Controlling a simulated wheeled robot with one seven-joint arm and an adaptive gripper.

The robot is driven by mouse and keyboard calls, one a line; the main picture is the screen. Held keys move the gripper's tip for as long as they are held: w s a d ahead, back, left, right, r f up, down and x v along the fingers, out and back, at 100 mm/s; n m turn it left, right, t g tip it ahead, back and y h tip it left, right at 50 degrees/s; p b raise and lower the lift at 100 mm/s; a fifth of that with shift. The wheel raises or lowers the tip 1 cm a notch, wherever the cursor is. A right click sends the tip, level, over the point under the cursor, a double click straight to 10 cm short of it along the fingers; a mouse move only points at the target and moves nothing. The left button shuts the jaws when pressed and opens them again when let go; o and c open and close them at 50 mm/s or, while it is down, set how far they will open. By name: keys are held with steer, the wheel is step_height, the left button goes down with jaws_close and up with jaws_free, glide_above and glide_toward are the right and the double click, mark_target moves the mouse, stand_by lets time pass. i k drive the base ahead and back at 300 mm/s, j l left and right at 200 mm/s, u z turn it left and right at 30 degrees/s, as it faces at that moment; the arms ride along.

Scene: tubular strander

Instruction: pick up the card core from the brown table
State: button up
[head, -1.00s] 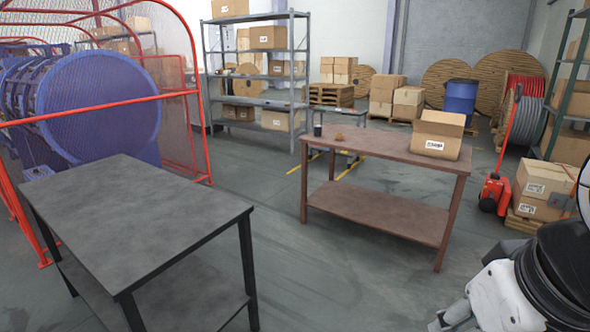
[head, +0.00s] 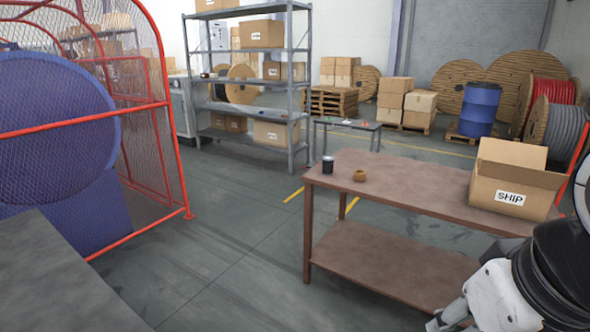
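The card core (head: 360,176) is a small, short brown ring-like piece. It sits near the left end of the brown table (head: 400,189) in the head view, with nothing touching it. A dark cylinder with a light top (head: 328,166) stands to its left, close to the table's left corner. Part of my white and black arm shows at the lower right, in front of the table's right side. My gripper's fingertips do not show in this view.
An open cardboard box marked SHIP (head: 515,182) stands on the table's right end. A dark grey table (head: 62,285) fills the lower left corner. A red mesh guard (head: 140,110) stands at left. Clear floor (head: 225,240) lies between it and the brown table.

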mark_target(360, 175)
steer(key=i, duration=2.35)
steer(key=i+z, duration=0.25)
steer(key=z, duration=0.15)
steer(key=i+j+z, duration=0.15)
steer(key=i+z, duration=0.25)
steer(key=i+j+z, duration=0.15)
steer(key=z, duration=0.65)
